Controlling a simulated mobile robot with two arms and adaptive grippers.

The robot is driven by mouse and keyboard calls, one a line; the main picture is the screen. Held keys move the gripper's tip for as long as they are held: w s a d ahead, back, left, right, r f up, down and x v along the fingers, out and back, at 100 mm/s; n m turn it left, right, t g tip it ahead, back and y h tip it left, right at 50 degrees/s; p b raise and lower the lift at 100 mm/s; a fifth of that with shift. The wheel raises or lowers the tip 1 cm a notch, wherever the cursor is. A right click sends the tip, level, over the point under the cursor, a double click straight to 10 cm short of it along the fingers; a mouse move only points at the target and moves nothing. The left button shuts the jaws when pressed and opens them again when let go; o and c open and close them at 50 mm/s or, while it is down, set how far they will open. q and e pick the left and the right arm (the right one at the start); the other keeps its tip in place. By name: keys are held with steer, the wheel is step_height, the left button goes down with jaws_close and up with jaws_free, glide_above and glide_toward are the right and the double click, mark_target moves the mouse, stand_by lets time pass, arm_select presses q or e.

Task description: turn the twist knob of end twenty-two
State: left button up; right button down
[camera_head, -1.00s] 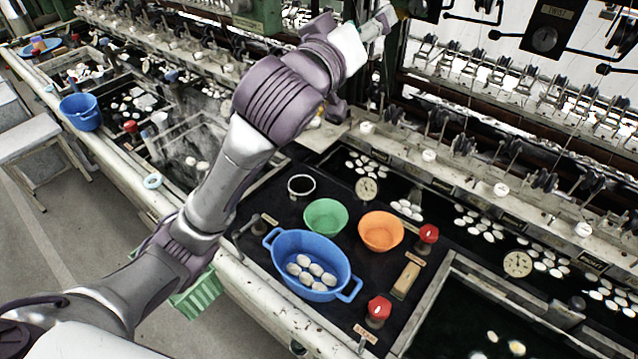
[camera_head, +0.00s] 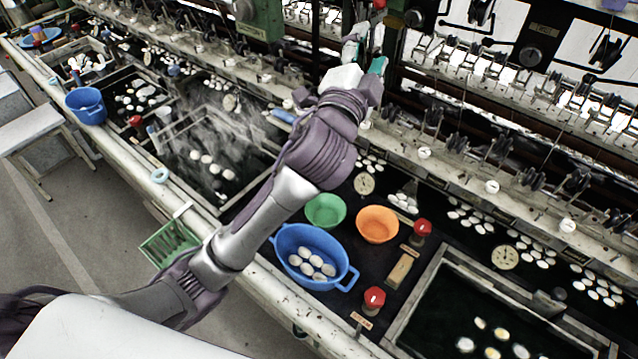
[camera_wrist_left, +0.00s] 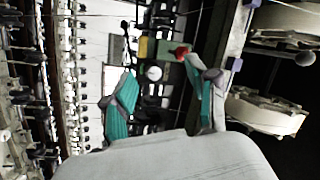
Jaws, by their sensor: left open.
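My left gripper (camera_head: 365,57) is open, its two teal fingers apart and pointing up toward the machine frame at the back. In the left wrist view the open fingers (camera_wrist_left: 160,66) have nothing between them. A round pale-faced dial (camera_wrist_left: 153,73) shows beyond the gap, and a small red part (camera_wrist_left: 181,52) appears near the right fingertip. In the head view a red part (camera_head: 379,4) sits at the top edge above the gripper. A dark plate with a round knob (camera_head: 530,56) hangs at the upper right, apart from the gripper. I cannot read any end number.
Below my arm stand a blue basin (camera_head: 283,240) with white cocoons, a green bowl (camera_head: 325,211) and an orange bowl (camera_head: 377,224). Red knobs (camera_head: 374,298) rise from the bench. A row of reeling spindles and metal rails (camera_head: 465,150) crosses behind.

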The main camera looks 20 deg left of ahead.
mark_target(414, 20)
arm_select(q)
steer(key=s+d+f+m+t+p, duration=0.15)
steer(key=d+m+p, duration=0.25)
steer(key=m, duration=1.2)
steer(key=shift+g+h, duration=0.25)
steer(key=shift+h, duration=0.15)
steer(key=x, duration=1)
steer(key=shift+w+d+r, duration=0.15)
steer(key=shift+w+d, duration=0.1)
steer(key=shift+w, duration=0.05)
steer(key=shift+d+n+y, duration=0.1)
steer(key=shift+n+y, duration=0.3)
steer(key=shift+n, duration=0.3)
steer(key=b+v, duration=0.5)
steer(key=v, duration=0.9)
steer(key=s+a+f+n+g+y, duration=0.1)
steer(key=a+f+n+g, duration=0.1)
steer(key=f, duration=0.5)
steer(key=s+a+f+n+g, duration=0.2)
steer(key=a+f+n+g, duration=0.1)
steer(key=f+n, duration=0.3)
steer(key=s+a+f+n+g+y, duration=0.1)
steer(key=a+f+n+g, duration=0.2)
steer(key=f, duration=0.7)
steer(key=shift+s+a+f+n+y, duration=0.15)
steer(key=shift+s+a+n+y, duration=0.2)
steer(key=shift+a+n, duration=0.7)
